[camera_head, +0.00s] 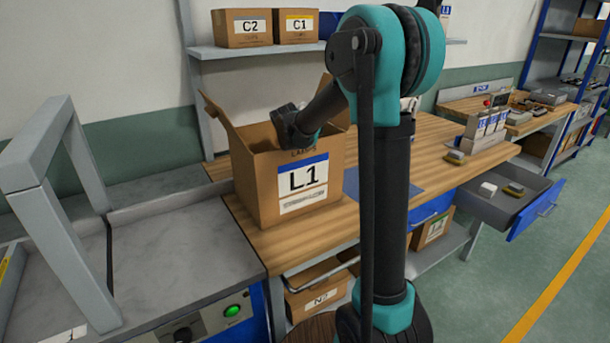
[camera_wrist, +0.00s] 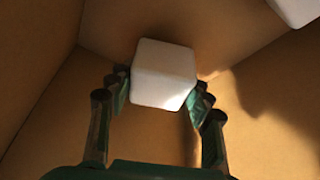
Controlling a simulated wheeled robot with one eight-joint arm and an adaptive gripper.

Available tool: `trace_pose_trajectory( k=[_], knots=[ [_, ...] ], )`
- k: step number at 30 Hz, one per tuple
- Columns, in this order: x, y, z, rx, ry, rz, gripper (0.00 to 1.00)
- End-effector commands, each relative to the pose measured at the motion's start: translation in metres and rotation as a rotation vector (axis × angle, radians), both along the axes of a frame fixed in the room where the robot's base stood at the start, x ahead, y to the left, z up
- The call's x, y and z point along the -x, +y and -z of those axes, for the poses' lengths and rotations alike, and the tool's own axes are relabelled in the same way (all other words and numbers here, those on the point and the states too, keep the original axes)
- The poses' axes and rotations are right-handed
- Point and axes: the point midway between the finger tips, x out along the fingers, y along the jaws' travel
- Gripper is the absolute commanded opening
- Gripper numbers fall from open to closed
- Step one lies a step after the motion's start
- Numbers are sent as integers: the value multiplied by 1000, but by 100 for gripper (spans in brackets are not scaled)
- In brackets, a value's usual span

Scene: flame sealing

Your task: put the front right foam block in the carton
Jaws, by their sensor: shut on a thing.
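The open carton (camera_head: 248,196) labelled L1 stands on the wooden bench, its flaps up. My arm reaches down into it; in the head view the carton wall hides my fingers. In the wrist view my gripper (camera_wrist: 160,92) is shut on a white foam block (camera_wrist: 163,72), with a finger on either side. Brown carton walls (camera_wrist: 115,28) surround the block, so it is held inside the carton. Whether it touches the carton's bottom I cannot tell. Part of another white block (camera_wrist: 296,8) shows at the top right corner of the wrist view.
A white block (camera_head: 487,190) lies in the open drawer (camera_head: 480,208) at the right, beside a dark and yellow item (camera_head: 514,190). Cartons C2 (camera_head: 243,28) and C1 (camera_head: 296,26) sit on the shelf above. A grey frame (camera_head: 62,220) stands at the left.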

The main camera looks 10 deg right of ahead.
Motion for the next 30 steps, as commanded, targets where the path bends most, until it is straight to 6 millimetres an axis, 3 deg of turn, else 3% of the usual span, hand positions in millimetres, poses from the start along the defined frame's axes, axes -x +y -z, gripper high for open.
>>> trace_pose_trajectory(
  k=[18,19,24,30],
  knots=[
    [0,0,12,0,0,0,36],
    [0,0,12,0,0,0,52],
    [1,0,13,0,0,0,71],
    [1,0,14,0,0,0,71]
  ],
)
